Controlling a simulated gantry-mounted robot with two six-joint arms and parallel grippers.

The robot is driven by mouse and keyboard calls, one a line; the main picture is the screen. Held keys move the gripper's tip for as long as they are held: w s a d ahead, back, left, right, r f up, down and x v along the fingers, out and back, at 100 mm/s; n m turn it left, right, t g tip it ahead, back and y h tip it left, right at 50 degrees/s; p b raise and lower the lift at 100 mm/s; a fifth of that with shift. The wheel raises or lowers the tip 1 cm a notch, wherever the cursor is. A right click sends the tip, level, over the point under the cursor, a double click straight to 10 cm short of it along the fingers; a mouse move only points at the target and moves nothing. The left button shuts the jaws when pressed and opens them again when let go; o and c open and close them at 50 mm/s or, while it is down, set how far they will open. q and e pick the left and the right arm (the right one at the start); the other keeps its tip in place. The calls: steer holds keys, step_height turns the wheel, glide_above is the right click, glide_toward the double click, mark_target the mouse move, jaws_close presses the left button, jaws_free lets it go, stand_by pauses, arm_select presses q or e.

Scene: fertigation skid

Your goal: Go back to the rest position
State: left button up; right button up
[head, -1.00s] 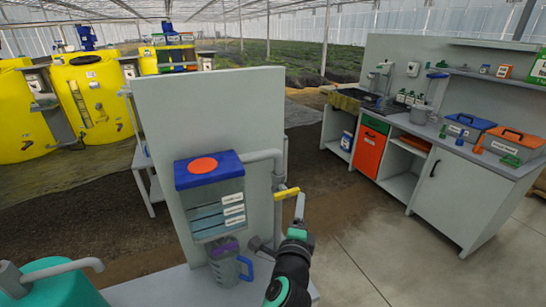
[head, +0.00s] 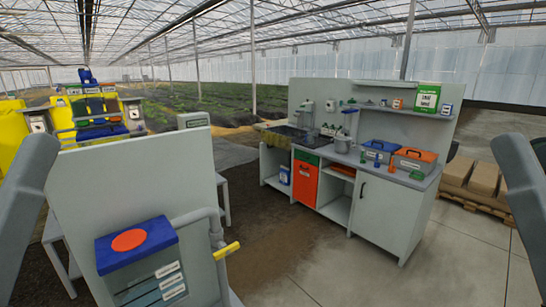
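Neither of my grippers is in the head view. Grey links of my own arms stand at the left and right edges of the picture, and nothing in view shows what the grippers hold. The grey skid panel (head: 130,185) stands at the lower left. On it are a blue-topped unit (head: 137,244) with an orange disc and a grey pipe (head: 200,215) with a yellow valve handle (head: 227,250). The lower part of the skid is cut off by the picture's bottom edge.
A grey workbench (head: 375,215) with a sink, an orange door and toolboxes stands at centre right. Pallets with boxes (head: 478,180) lie behind it to the right. Yellow tanks (head: 10,135) are at the far left. The floor (head: 330,275) in front of the bench is clear.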

step_height(320, 180, up, 33)
steer(key=p, duration=3)
steer(key=shift+w+r, duration=0.1)
